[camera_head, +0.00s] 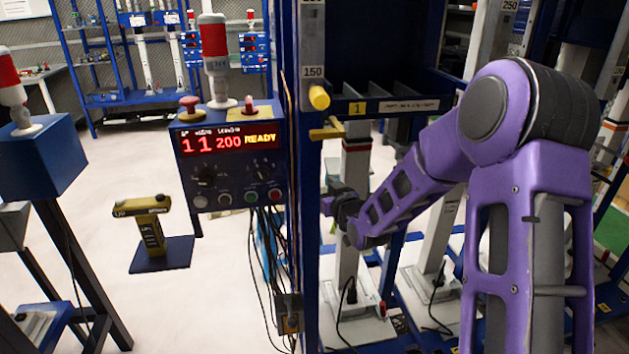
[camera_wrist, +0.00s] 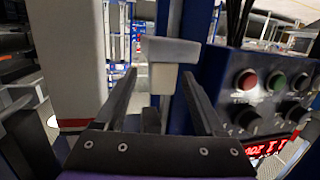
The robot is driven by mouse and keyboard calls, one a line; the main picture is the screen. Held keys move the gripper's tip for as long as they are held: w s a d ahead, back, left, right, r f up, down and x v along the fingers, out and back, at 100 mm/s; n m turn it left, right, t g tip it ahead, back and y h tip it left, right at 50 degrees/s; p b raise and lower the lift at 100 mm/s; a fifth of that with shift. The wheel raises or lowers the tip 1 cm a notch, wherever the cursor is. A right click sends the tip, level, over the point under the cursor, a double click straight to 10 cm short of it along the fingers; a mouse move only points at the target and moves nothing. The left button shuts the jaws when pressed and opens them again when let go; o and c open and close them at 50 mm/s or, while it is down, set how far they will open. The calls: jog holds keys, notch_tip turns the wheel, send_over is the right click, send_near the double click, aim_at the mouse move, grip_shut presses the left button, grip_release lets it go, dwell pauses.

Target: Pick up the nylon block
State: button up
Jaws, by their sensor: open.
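In the wrist view, which looks upside down, a small cream block (camera_wrist: 162,77) lies against a grey piece (camera_wrist: 172,50). I take the cream block for the nylon block. My gripper (camera_wrist: 159,74) is open, with one dark finger on each side of the block in the picture. I cannot tell whether the fingertips reach around it or stop short, and no contact shows. In the head view my gripper (camera_head: 336,204) is small and dark at the end of my purple arm, beside the blue frame. I cannot make out the block there.
A control box (camera_head: 230,165) with a lit display stands left of my gripper, cables hanging below; it also shows in the wrist view (camera_wrist: 262,92). A blue upright (camera_head: 305,200) is close by. A pale column (camera_head: 352,170) stands behind my gripper. A yellow stand (camera_head: 150,235) is farther left.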

jog(key=shift+s, duration=0.1)
jog(key=shift+c, duration=0.2)
grip_shut()
jog(key=shift+r, duration=0.1)
